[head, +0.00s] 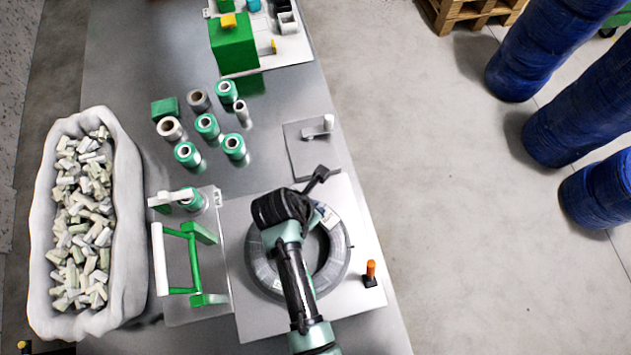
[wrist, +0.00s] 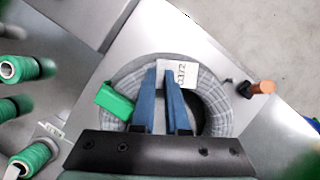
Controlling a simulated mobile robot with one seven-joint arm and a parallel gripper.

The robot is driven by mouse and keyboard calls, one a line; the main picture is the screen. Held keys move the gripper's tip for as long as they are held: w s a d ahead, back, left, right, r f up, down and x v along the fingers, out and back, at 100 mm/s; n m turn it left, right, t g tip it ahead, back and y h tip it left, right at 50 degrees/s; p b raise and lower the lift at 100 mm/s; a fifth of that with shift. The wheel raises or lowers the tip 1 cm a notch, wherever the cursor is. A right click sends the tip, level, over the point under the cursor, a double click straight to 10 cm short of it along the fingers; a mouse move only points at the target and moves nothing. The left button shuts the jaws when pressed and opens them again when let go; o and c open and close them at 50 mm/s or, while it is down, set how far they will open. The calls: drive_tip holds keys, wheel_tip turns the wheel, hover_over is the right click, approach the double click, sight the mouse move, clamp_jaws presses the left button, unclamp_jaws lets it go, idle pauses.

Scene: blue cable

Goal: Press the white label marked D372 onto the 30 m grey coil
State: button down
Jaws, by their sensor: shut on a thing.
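The grey coil (head: 340,262) lies flat on a white plate (head: 250,320) near the table's front. It also shows in the wrist view (wrist: 216,92), partly hidden behind my gripper. My gripper (wrist: 166,70) is over the coil, with its blue fingers close together on the edge of the white label marked D372 (wrist: 181,74). The label overlaps the coil's outer band in the wrist view, and shows beside my wrist in the head view (head: 328,217). I cannot tell whether the label touches the coil.
A green block (wrist: 115,102) overlaps the coil's left side in the wrist view. An orange-handled peg (head: 370,270) stands right of the coil. A green frame (head: 195,262) stands left. Several green spools (head: 207,126) and a lined bin (head: 128,230) are farther left.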

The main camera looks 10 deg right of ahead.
drive_tip(key=shift+f, duration=0.45)
idle(0.6)
drive_tip(key=shift+s+f, duration=0.1)
drive_tip(key=shift+f, duration=0.05)
idle(1.3)
drive_tip(key=c, duration=0.7)
unclamp_jaws()
drive_tip(key=shift+p, duration=0.3)
wheel_tip(320, 180, up, 7)
drive_tip(key=p, duration=0.8)
drive_tip(key=shift+r, duration=0.2)
drive_tip(key=shift+f, duration=0.1)
